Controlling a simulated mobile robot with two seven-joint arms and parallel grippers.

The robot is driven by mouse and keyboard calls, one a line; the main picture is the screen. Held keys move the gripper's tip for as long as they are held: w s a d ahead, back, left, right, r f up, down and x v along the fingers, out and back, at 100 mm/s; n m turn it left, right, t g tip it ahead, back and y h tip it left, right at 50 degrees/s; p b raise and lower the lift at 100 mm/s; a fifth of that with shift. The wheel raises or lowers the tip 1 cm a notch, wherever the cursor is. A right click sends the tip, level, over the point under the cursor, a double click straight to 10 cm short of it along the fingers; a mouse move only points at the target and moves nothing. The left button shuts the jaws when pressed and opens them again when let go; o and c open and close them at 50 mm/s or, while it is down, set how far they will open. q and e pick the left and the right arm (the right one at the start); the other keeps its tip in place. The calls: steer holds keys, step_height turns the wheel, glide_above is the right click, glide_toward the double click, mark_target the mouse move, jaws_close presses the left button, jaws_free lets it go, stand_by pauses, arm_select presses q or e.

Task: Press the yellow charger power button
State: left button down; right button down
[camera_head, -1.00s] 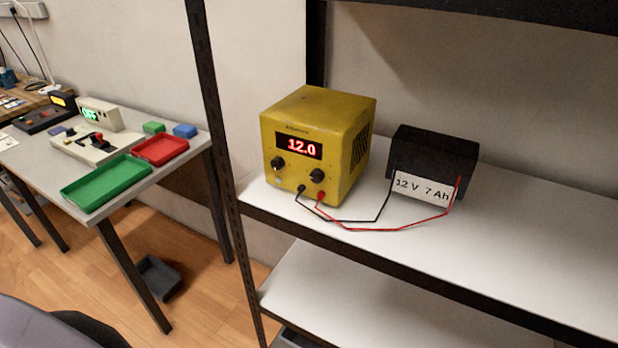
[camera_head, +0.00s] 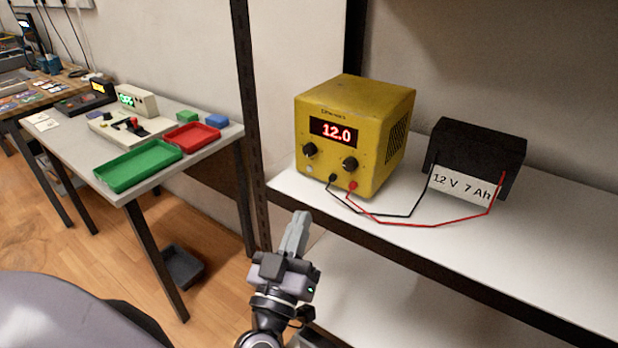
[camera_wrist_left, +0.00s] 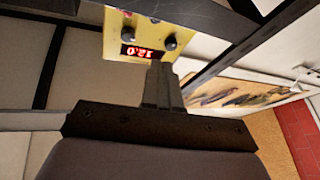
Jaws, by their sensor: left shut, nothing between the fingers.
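The yellow charger (camera_head: 352,130) stands on the upper white shelf, its front display lit red with 12.0. Two black knobs and a black and a red plug are on its front. A small pale button (camera_head: 308,169) sits at the lower left of that front. My left gripper (camera_head: 299,216) is shut and empty, in front of the shelf and below the charger, apart from it. In the left wrist view the charger (camera_wrist_left: 112,42) appears upside down beyond the shut fingers (camera_wrist_left: 160,68), which hide part of it. My right gripper is not in view.
A black 12 V 7 Ah battery (camera_head: 474,155) stands right of the charger, joined by black and red wires that sag near the shelf edge. A dark shelf post (camera_head: 249,110) rises at left. A table (camera_head: 80,160) with green and red trays stands further left.

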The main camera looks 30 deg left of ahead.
mark_target(300, 195)
arm_select(q)
steer(key=a+r+n+g+y+b, duration=0.1)
steer(key=a+n+g+y, duration=0.4)
steer(key=n+y, duration=0.3)
steer(key=shift+a+r+y, duration=0.15)
steer(key=shift+a+y, duration=0.25)
steer(key=shift+a, duration=0.15)
steer(key=w+b, duration=0.1)
steer(key=w, duration=0.2)
steer(key=w+b, duration=0.1)
steer(key=w, duration=0.1)
steer(key=shift+w+d+b, duration=0.25)
steer(key=shift+w+b, duration=0.05)
steer(key=shift+b, duration=0.05)
steer(key=shift+w+d, duration=0.1)
steer(key=shift+w, duration=0.85)
steer(key=shift+w+p, duration=0.3)
steer(key=shift+w, duration=0.35)
